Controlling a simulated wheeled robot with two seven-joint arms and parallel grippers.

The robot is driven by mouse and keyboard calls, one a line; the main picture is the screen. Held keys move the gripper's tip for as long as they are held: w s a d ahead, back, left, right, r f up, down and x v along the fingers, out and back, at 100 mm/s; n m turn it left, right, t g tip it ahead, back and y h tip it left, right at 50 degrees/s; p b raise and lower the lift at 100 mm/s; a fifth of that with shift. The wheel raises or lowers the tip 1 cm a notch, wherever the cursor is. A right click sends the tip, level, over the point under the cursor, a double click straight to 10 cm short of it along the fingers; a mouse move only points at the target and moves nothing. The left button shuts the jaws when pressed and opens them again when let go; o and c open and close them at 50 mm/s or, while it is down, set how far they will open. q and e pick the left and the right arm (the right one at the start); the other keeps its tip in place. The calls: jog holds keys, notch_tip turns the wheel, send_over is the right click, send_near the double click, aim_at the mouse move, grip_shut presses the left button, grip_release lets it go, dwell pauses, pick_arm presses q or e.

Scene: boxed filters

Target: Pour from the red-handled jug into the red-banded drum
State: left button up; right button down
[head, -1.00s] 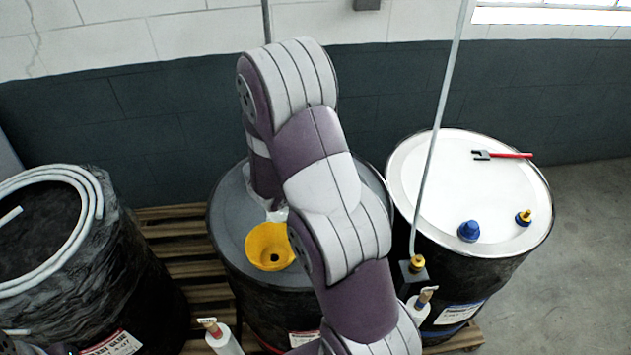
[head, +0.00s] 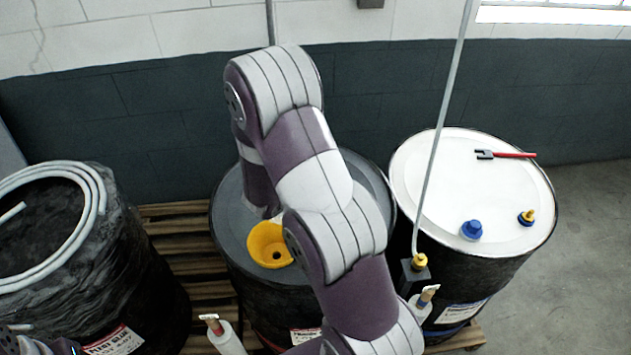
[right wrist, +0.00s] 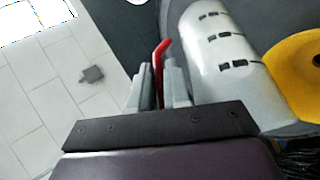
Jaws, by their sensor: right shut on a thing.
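The red-banded drum (head: 232,205) stands in the middle with a dark grey lid; a bit of red shows low on its side. A yellow funnel (head: 268,246) sits on its lid. It also shows at the right edge of the right wrist view (right wrist: 306,70). My right gripper (right wrist: 160,78) is shut on the red handle (right wrist: 160,58) of the jug. The jug's pale grey body (right wrist: 222,62) lies beside the fingers, between them and the funnel. My right arm hides the jug and gripper in the head view. My left gripper is out of view.
A white-topped drum (head: 420,170) at the right carries a red-handled tool (head: 505,155) and blue and yellow fittings. A thin upright rod (head: 440,130) stands before it. A wrapped black drum (head: 150,270) with pale hose stands left. Wooden pallet slats (head: 175,238) show between drums.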

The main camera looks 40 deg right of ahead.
jog(key=shift+w+a+f+h, duration=0.15)
jog(key=shift+a+h, duration=0.15)
jog(key=shift+h, duration=0.2)
jog(key=shift+a+f+h, duration=0.2)
jog(key=shift+a+h, duration=0.1)
dwell(0.6)
jog(key=shift+a+f+n+h, duration=0.15)
jog(key=shift+a+n+h, duration=0.15)
jog(key=shift+h, duration=0.1)
dwell(0.4)
jog(key=shift+a+f, duration=0.1)
jog(key=shift+f, duration=0.05)
jog(key=shift+a+f+h, duration=0.15)
jog(key=shift+h, duration=0.15)
jog(key=shift+w+a+f+b, duration=0.1)
jog(key=shift+a+b, duration=0.15)
jog(key=shift+b, duration=0.1)
jog(key=shift+a+f+h, duration=0.1)
jog(key=shift+a+h, duration=0.1)
jog(key=shift+h, duration=0.3)
dwell(0.4)
